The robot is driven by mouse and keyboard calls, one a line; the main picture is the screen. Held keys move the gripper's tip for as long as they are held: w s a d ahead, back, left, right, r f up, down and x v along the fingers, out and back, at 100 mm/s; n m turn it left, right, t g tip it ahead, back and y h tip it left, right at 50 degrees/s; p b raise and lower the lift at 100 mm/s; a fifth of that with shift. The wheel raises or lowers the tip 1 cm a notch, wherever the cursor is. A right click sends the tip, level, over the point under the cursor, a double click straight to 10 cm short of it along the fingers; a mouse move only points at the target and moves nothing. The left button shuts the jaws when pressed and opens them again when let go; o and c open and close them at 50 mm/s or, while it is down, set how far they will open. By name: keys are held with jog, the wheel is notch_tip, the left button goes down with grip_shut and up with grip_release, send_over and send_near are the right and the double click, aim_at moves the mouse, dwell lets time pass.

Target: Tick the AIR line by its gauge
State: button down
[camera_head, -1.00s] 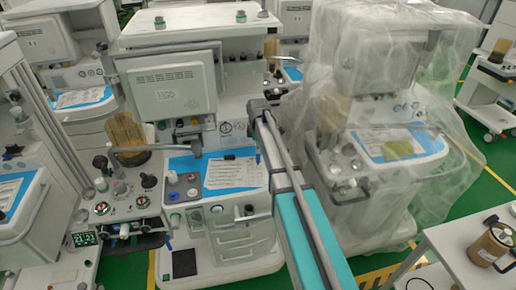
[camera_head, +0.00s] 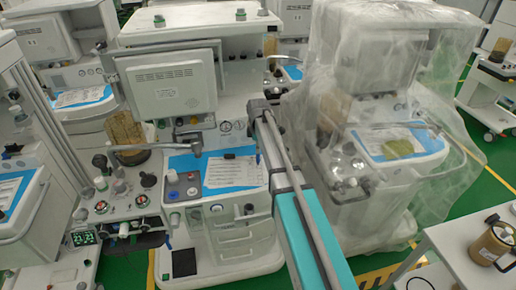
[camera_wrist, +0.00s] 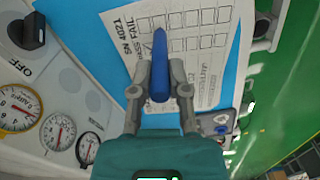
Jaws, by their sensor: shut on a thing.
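My gripper (camera_wrist: 160,92) is shut on a blue pen (camera_wrist: 160,60). The pen stretches away from the fingers over a white checklist sheet (camera_wrist: 205,22), which also shows in the head view (camera_head: 238,172). The sheet reads "SN 4021" and "PASS FAIL", with rows of boxes; the row labels are too small to read. I cannot tell whether the pen tip touches the paper. Several round gauges are at the left of the wrist view: a yellow-rimmed one (camera_wrist: 18,108), a red-rimmed one (camera_wrist: 58,131) and a dark-rimmed one (camera_wrist: 88,148). I cannot read which is AIR.
The sheet lies on a blue surface (camera_wrist: 85,25) on the middle cart. A black knob marked OFF (camera_wrist: 34,31) is close by on its panel. A plastic-covered cart (camera_head: 375,130) stands right of my arm. A side table (camera_head: 450,255) is at the lower right.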

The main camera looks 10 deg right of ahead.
jog(key=shift+f, duration=0.25)
dwell(0.5)
jog(key=shift+s+d, duration=0.1)
jog(key=shift+d, duration=0.35)
dwell(2.3)
jog(key=shift+r, duration=0.1)
notch_tip(320, 180, up, 7)
jog(key=p, duration=0.6)
dwell(0.5)
jog(key=shift+f, duration=0.3)
dwell(0.4)
jog(key=shift+a+f+b, duration=0.25)
jog(key=shift+f+b, duration=1.1)
jog(key=shift+f, duration=0.05)
jog(key=shift+a+f+b, duration=0.2)
jog(key=shift+f+b, duration=1.1)
jog(key=shift+f, duration=0.05)
jog(key=shift+f, duration=0.1)
